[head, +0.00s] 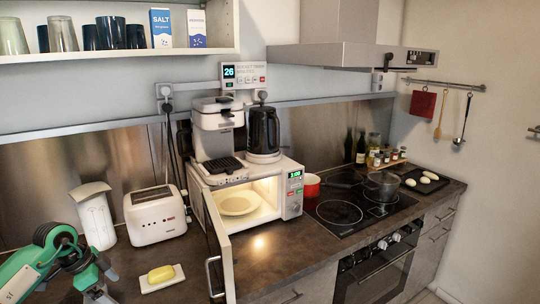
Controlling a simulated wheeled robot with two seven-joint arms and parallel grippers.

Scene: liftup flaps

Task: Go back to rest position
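My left arm, teal and black, comes in at the lower left. Its gripper (97,287) is low over the counter's left end, partly cut off by the bottom edge, so its fingertips do not show clearly. It is left of the butter dish and apart from the microwave. My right gripper is not in view. The white microwave (292,200) stands on the counter with its door (221,240) swung open towards me. A pale plate (238,203) lies in its lit inside.
A toaster (155,215), a white jug-like container (95,218) and yellow butter on a dish (162,275) stand left of the microwave. A coffee machine (217,130) and black kettle (263,130) are on top. A red mug (312,186) and a pot (382,186) are to the right.

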